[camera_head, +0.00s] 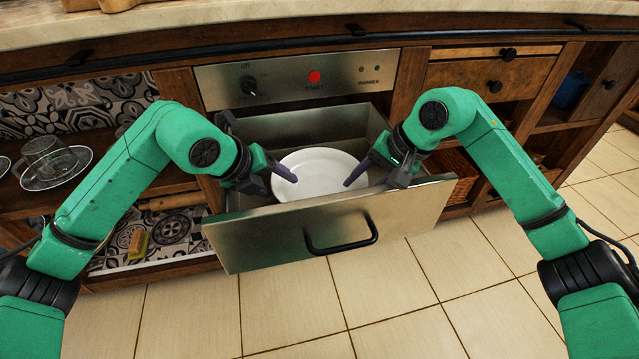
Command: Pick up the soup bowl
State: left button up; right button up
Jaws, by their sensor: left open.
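A round white bowl (318,172) sits inside the pulled-out metal drawer (240,232). My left gripper (281,184) is open at the bowl's left side, with one finger over or near its rim. My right gripper (366,184) is at the bowl's right side with its fingers apart. I cannot tell whether either gripper touches the bowl. The drawer's front panel hides the bowl's lower near part.
Left shelves hold a glass cup (43,152) on a saucer (72,168) and a sponge (138,244). A wicker basket (458,172) stands right of the drawer. The tiled floor is clear.

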pick_arm(q)
jog(key=shift+w+d+f, duration=0.2)
jog(key=shift+f, duration=0.25)
pick_arm(e)
jog(key=shift+w+a+f, duration=0.1)
jog(key=shift+a+f, duration=0.1)
jog(key=shift+f, duration=0.25)
pick_arm(q)
jog(key=c, duration=0.8)
pick_arm(e)
grip_shut()
pick_arm(q)
grip_shut()
jog(key=shift+r, duration=0.1)
